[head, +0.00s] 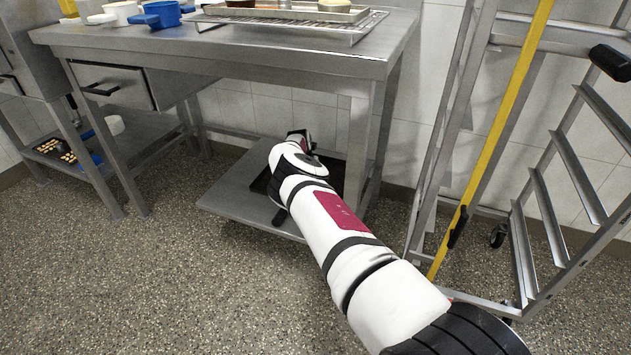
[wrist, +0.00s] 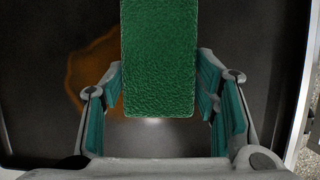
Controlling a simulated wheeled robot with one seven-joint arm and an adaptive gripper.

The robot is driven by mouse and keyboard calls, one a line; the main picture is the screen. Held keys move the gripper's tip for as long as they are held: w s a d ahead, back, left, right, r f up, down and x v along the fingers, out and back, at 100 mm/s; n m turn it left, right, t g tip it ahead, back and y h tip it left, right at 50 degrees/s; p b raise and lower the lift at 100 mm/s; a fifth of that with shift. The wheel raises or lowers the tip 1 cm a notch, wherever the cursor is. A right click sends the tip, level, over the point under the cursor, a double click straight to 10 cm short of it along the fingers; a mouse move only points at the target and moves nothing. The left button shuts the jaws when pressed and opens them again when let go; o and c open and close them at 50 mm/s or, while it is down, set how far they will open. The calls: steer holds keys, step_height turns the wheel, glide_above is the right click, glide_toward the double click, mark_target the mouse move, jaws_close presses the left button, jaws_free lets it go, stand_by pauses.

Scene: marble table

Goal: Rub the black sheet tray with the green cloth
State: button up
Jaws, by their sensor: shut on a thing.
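The green cloth (wrist: 160,45) is a textured rectangular block between the fingers of my gripper (wrist: 158,85) in the wrist view. My gripper is shut on it. The black sheet tray (wrist: 45,65) fills most of the wrist view behind the cloth, with an orange-brown stain (wrist: 92,68) left of the cloth and partly hidden by it. I cannot tell whether the cloth touches the tray. In the head view the tray (head: 262,182) lies on the low shelf under the steel table, partly hidden by my arm. The cloth does not show there.
The low steel shelf (head: 232,200) carries the tray beneath the steel table (head: 290,62); table legs stand close to my arm. A wheeled rack (head: 565,150) with a yellow bar stands on the right. Another low shelf with muffin tins is at left. The floor at front left is clear.

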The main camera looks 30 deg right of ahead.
steer(key=shift+w+a, duration=0.4)
steer(key=shift+a, duration=0.05)
